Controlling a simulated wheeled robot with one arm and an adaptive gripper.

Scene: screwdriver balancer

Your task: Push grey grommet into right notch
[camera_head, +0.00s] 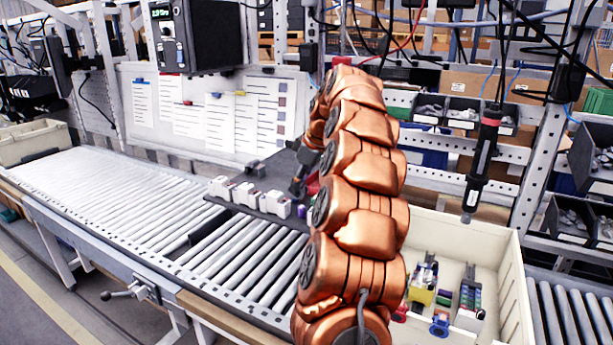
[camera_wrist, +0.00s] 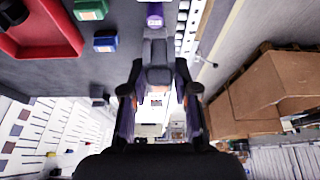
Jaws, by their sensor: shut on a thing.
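My gripper (camera_wrist: 157,84) is shut on a small grey piece (camera_wrist: 158,76), which looks like the grey grommet, in the middle of the wrist view. The piece sits between the two fingers, close to the dark grey plate (camera_wrist: 75,75); I cannot tell whether it touches it. In the head view my gripper (camera_head: 299,184) is over the dark plate (camera_head: 278,172) on the conveyor, partly hidden by my copper arm. The right notch cannot be made out in either view.
White blocks (camera_head: 247,195) line the plate's near edge. A purple cylinder (camera_wrist: 154,16) is just ahead of the grey piece. A red tray (camera_wrist: 72,38), a green block (camera_wrist: 91,9) and a blue block (camera_wrist: 106,41) lie left. A cream bin (camera_head: 507,285) with parts stands right.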

